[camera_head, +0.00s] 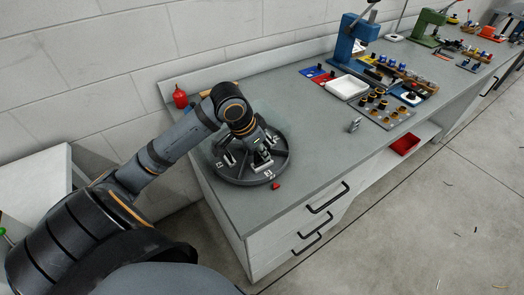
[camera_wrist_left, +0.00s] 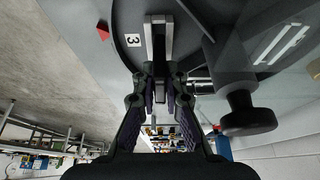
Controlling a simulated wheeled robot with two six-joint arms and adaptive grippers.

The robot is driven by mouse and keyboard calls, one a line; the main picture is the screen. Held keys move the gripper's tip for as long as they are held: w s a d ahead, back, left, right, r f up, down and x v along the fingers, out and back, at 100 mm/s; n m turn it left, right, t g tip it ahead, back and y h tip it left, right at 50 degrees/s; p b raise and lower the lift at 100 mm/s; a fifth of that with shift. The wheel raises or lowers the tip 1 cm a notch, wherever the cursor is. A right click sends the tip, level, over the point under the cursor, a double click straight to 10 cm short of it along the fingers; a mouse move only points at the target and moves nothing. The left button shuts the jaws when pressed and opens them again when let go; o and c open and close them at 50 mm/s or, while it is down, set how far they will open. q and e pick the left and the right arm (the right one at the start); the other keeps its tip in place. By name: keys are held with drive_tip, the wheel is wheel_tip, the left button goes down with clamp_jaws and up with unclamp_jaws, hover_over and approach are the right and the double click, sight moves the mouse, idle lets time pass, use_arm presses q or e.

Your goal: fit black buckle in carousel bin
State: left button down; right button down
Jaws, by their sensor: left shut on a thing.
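The carousel (camera_head: 232,178) is a round dark disc with numbered labels and pale metal bins, at the near left end of the bench. In the left wrist view the disc (camera_wrist_left: 128,15) fills the top, with a label "3" beside a grey-walled bin (camera_wrist_left: 147,38). My left gripper (camera_head: 262,158) is low over the carousel. In the left wrist view my left gripper (camera_wrist_left: 160,82) is shut on a narrow dark piece (camera_wrist_left: 160,62), likely the black buckle, lined up with the bin. Its far end is hidden, so I cannot tell how deep it sits. My right gripper is not in view.
A clear cover with a black knob (camera_wrist_left: 250,115) is close beside my left gripper. A red bottle (camera_head: 180,97) stands behind the carousel, and a small red piece (camera_head: 276,186) lies in front. A small grey part (camera_head: 354,125) and a white tray (camera_head: 347,87) are further right.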

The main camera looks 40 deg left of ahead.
use_arm(q)
drive_tip(key=shift+f+b, duration=0.4)
drive_tip(key=shift+f, duration=0.55)
drive_tip(key=c, duration=1.3)
unclamp_jaws()
drive_tip(key=shift+c, duration=0.2)
drive_tip(key=shift+r, duration=0.25)
wheel_tip(320, 180, up, 10)
drive_tip(key=shift+f, duration=0.25)
